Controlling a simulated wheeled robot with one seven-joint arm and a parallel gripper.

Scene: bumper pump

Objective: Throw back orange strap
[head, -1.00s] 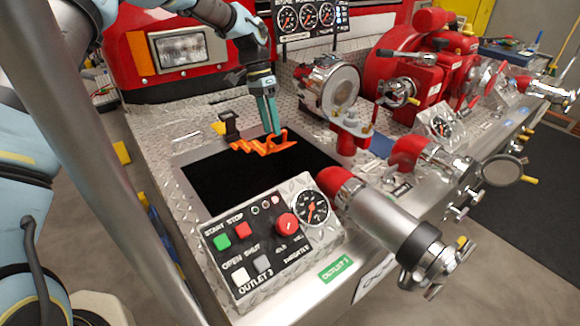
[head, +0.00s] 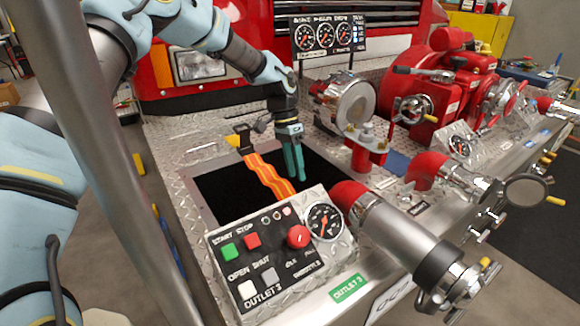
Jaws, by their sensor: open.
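The orange strap (head: 266,175) has yellow stripes. It runs from a black bracket (head: 243,138) at the far left edge of the dark bay (head: 215,193) across the bay to behind the control panel. Its near end is hidden by the panel. My gripper (head: 294,178) has teal fingers that point down over the right part of the bay. It is open and empty, a little to the right of the strap and apart from it.
The control panel (head: 270,250) with buttons and a gauge stands in front of the bay. A red-collared outlet pipe (head: 400,237) is at right. A round silver fitting (head: 350,98) and a red post (head: 364,150) stand behind and right of my gripper. A gauge board (head: 328,35) is at the back.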

